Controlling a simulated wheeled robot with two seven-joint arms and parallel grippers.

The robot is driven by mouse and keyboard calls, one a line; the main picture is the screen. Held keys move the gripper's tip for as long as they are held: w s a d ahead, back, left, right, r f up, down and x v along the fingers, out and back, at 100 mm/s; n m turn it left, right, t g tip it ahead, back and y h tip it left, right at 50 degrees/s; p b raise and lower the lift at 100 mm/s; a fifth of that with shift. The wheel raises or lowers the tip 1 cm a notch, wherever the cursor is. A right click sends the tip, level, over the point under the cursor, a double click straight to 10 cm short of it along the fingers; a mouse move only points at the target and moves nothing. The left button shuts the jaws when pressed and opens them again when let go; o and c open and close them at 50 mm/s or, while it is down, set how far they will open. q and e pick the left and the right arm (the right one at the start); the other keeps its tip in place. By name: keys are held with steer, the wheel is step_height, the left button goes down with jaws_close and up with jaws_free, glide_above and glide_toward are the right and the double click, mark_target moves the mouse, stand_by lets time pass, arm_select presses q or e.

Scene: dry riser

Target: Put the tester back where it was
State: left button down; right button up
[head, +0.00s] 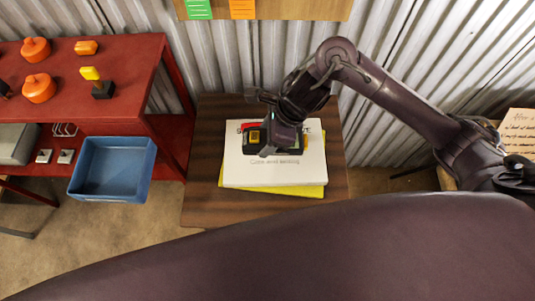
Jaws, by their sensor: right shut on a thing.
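The tester (291,145) is a dark, boxy device with red, yellow and orange parts. It is at a white booklet (254,174) that lies on a yellow one (322,191) on a small brown wooden table (203,180). My right gripper (267,145) reaches in from the right and is shut on the tester from above. The gripper hides part of the tester and of the booklet's printed title. I cannot tell whether the tester touches the booklet. My left gripper is not in view.
A red bench (125,72) at the left holds orange knob-like things (38,88) and a black piece with a yellow top (102,88). A corrugated wall (380,110) stands behind. The wooden table's left part is bare.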

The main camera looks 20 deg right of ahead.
step_height(320, 180, down, 5)
steer(key=shift+f+b, duration=0.15)
steer(key=shift+b, duration=0.4)
steer(key=shift+f, duration=1.8)
steer(key=shift+f+b, duration=0.15)
steer(key=shift+b, duration=0.25)
steer(key=o, duration=1.1)
steer(key=shift+o, duration=0.2)
